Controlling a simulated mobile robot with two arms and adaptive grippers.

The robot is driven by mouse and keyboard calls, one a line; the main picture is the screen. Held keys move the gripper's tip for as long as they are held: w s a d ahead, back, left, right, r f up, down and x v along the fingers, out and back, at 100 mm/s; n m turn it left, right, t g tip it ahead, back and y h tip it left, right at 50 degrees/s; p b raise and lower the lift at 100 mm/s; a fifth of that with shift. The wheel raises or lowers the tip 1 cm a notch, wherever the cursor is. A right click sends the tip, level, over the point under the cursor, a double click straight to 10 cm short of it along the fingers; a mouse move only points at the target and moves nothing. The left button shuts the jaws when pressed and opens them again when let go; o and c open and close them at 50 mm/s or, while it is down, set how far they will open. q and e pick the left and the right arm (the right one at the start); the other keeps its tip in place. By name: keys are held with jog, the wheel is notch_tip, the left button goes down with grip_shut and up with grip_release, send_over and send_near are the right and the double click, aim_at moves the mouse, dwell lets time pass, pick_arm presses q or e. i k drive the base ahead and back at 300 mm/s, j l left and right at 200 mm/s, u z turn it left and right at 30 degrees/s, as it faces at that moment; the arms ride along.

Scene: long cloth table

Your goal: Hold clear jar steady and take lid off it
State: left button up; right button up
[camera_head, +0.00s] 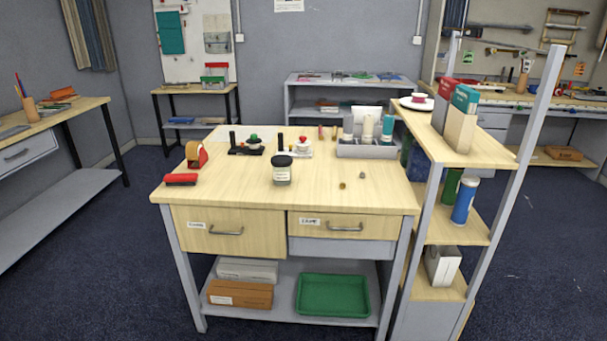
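A clear jar (281,177) with a pale label stands upright on the wooden top of the workbench (230,190), near the middle. Its dark lid (282,160) sits on top of it. Neither my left gripper nor my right gripper shows in the head view, and nothing touches the jar.
A red stapler-like item (181,179) and a tape dispenser (196,155) lie left of the jar. Small stands (246,147) are behind it. A grey bottle tray (366,150) stands back right. A shelf unit (470,150) rises along the right side. The bench front around the jar is mostly clear.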

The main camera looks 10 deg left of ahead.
aim_at(282, 176)
jog(key=i+j+z, duration=0.25)
jog(key=j+z, duration=0.3)
jog(key=j, duration=0.15)
jog(key=j+z, duration=0.25)
jog(key=j, duration=0.2)
